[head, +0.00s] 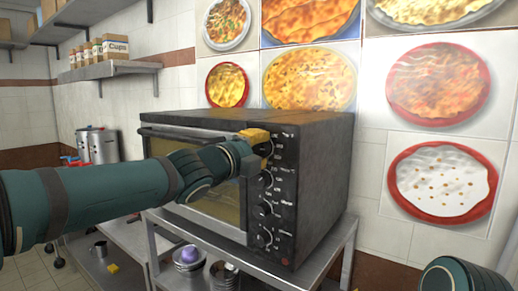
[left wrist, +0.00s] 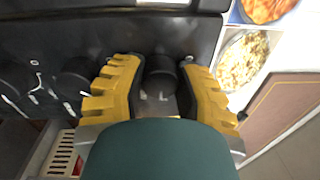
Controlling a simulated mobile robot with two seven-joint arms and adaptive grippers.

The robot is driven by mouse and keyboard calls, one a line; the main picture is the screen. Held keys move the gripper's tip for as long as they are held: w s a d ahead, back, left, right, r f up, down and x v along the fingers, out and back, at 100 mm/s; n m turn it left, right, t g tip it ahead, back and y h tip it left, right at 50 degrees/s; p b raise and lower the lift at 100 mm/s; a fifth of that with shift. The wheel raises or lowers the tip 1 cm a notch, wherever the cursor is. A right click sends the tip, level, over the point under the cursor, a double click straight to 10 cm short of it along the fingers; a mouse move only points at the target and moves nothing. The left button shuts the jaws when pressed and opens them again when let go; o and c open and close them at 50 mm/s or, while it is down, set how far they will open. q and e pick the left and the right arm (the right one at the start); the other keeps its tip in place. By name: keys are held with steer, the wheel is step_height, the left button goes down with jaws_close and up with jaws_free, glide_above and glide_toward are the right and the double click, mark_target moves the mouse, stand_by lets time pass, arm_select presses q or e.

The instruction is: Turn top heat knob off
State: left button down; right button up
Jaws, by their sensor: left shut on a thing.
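A dark oven (head: 318,190) stands on a metal table, with a column of several black knobs down its front panel. My left gripper (head: 260,142) is at the uppermost knob, and its yellow fingers cover much of that knob in the head view. In the left wrist view the knob (left wrist: 160,75) sits between the two yellow fingers of my left gripper (left wrist: 160,88), which are shut on it. The lower knobs, such as the second knob (head: 265,179) and the third knob (head: 263,209), are untouched. The panel labels are too small to read surely. My right gripper is out of view.
The metal table (head: 335,243) holds the oven, with small bowls (head: 188,258) on a level below. A stockpot (head: 97,146) stands at the back left. Food pictures cover the wall behind. My right arm shows at the lower right.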

arm_select(q)
steer(key=n, duration=0.4)
steer(key=shift+n, duration=0.4)
steer(key=n, duration=0.4)
steer(key=shift+n+t+y, duration=0.3)
steer(key=shift+n+y, duration=0.1)
steer(key=n, duration=0.4)
steer(key=shift+f+n+p, duration=0.1)
steer(key=shift+n+p, duration=0.2)
steer(key=shift+n, duration=1.9)
steer(key=c, duration=0.6)
jaws_free()
steer(key=shift+d, duration=0.1)
steer(key=shift+o, duration=0.2)
steer(key=shift+s, duration=0.1)
